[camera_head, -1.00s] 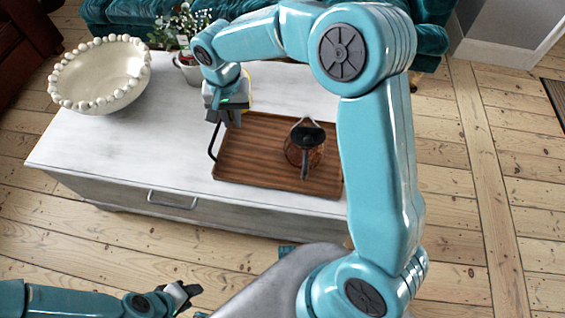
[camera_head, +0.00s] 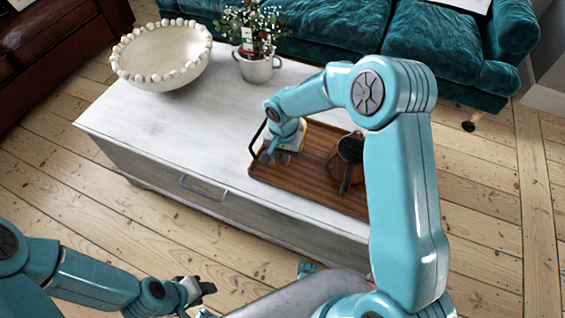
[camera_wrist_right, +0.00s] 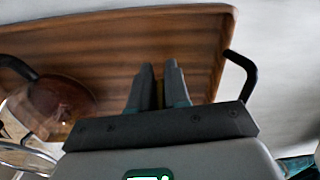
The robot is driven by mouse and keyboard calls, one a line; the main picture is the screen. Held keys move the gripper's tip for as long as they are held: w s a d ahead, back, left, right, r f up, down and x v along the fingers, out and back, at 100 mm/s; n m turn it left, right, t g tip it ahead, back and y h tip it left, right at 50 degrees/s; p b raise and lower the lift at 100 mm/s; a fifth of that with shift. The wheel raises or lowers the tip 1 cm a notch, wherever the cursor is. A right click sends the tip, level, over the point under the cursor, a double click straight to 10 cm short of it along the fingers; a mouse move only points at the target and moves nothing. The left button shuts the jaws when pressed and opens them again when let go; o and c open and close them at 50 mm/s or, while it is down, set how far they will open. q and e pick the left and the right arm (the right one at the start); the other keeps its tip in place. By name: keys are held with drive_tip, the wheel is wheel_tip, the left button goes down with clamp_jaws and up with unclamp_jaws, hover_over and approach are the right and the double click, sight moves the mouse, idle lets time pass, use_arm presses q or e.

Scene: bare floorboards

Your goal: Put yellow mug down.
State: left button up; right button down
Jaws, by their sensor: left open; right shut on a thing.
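The yellow mug is mostly hidden; a thin yellow strip of it (camera_wrist_right: 159,93) shows between the fingers of my right gripper (camera_wrist_right: 158,80) in the wrist view. My right gripper (camera_head: 280,156) is shut on it over the left end of the brown wooden tray (camera_head: 316,178) in the head view. I cannot tell whether the mug touches the tray. My left gripper (camera_head: 194,291) is open and empty at the lower left, in front of the white table (camera_head: 150,118) and away from the mug.
A glass coffee pot with a dark handle (camera_head: 348,158) stands on the tray, right of my right gripper. The tray has a raised black handle (camera_head: 257,137) at its left end. A beaded bowl (camera_head: 160,55) and a potted plant (camera_head: 257,68) stand farther back. The table's left part is clear.

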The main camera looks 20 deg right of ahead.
sight(283, 170)
wheel_tip(283, 170, down, 3)
drive_tip(key=shift+f+b, duration=0.15)
drive_tip(key=shift+b, duration=0.25)
drive_tip(key=c, duration=1.1)
unclamp_jaws()
